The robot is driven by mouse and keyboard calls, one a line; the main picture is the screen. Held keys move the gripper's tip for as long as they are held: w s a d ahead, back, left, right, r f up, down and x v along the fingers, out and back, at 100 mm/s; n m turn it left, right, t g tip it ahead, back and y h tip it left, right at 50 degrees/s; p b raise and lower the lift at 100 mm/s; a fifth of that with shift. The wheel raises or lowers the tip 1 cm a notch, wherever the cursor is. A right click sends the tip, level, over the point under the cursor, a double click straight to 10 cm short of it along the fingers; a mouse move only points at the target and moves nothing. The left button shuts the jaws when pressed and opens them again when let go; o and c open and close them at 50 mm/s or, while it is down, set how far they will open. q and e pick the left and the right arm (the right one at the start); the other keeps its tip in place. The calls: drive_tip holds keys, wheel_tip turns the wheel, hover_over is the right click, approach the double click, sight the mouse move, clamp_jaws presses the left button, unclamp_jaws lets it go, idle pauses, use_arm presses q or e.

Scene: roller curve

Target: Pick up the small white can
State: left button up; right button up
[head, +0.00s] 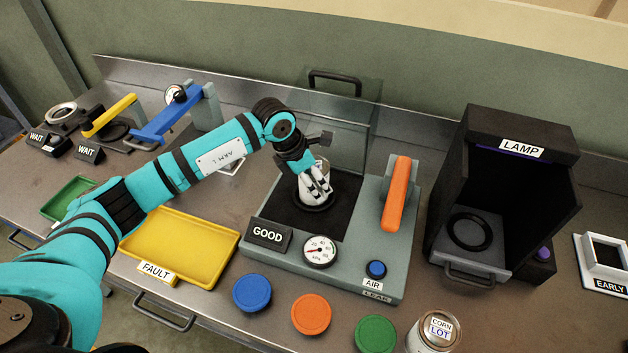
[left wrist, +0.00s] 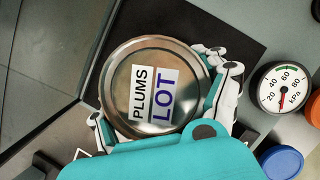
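A small can (left wrist: 153,88) with a metal lid labelled PLUMS LOT stands in the grey leak tester (head: 378,272), on its black bed. In the head view, the can is mostly hidden by my left gripper (head: 314,187). In the left wrist view, the white fingers lie against the can's side on both sides, so the gripper looks shut on it. A second can (head: 433,332), labelled CORN LOT, stands at the front edge of the bench. My right gripper is not in view.
The tester's clear lid (head: 332,110) stands raised behind the gripper, and an orange lever (head: 396,194) is to its right. A black LAMP box (head: 510,190) is farther right. A yellow FAULT tray (head: 185,245) lies left of the tester.

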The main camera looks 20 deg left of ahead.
use_arm(q)
drive_tip(key=c, duration=0.4)
drive_tip(key=shift+r, duration=0.15)
drive_tip(key=shift+w, duration=0.1)
